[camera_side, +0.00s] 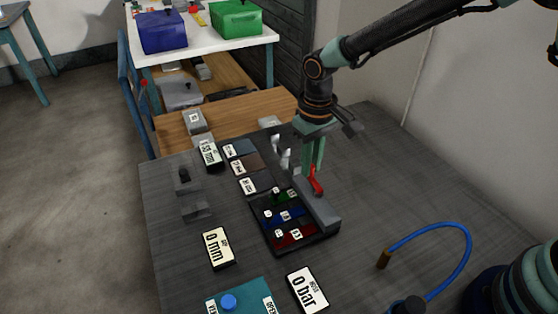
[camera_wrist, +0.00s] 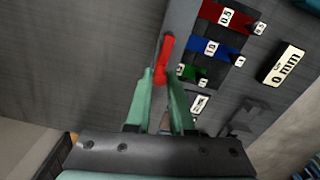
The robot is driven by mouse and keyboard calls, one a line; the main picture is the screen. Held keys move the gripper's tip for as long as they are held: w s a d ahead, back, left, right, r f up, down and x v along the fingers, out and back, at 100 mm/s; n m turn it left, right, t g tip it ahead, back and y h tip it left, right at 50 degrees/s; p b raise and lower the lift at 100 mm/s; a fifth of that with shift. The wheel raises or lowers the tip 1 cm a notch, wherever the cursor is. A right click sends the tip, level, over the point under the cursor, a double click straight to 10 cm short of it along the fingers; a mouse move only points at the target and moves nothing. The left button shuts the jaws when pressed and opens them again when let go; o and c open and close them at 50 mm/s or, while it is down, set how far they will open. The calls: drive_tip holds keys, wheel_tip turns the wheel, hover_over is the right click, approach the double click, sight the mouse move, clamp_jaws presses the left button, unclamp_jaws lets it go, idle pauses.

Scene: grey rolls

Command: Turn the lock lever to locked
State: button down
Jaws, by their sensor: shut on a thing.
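The red lock lever (camera_side: 317,183) is on a grey bar-shaped block (camera_side: 322,208) at the right edge of a dark tray. In the wrist view the lever (camera_wrist: 165,56) points up along the grey block. My gripper (camera_side: 313,170) reaches down from above with its green fingers at the lever. In the wrist view my gripper (camera_wrist: 162,88) is shut on the near part of the lever. The fingers hide that part, and I cannot read any lock marking.
The dark tray (camera_side: 268,239) has green, blue and red strips with number labels. A "0 mm" display (camera_side: 218,248) and a "0 bar" display (camera_side: 307,290) stand in front. A blue hose (camera_side: 464,243) curves at the right.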

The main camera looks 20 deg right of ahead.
sight(312, 166)
drive_tip(key=c, duration=0.8)
unclamp_jaws()
wheel_tip(312, 166, up, 12)
drive_tip(key=shift+r, duration=0.1)
drive_tip(key=shift+d, duration=0.1)
drive_tip(key=s+d+r+t, duration=0.1)
drive_tip(key=s+d+t, duration=0.1)
drive_tip(key=s+d, duration=0.2)
drive_tip(key=s+d+r+m+t, duration=0.1)
drive_tip(key=s+d, duration=0.3)
drive_tip(key=d, duration=0.4)
drive_tip(key=s+d+r+m+t, duration=0.1)
drive_tip(key=s+d+r+t, duration=0.1)
drive_tip(key=s+d, duration=0.3)
drive_tip(key=shift+d+r+t, duration=0.3)
drive_tip(key=shift+d+r, duration=0.2)
drive_tip(key=shift+r, duration=0.15)
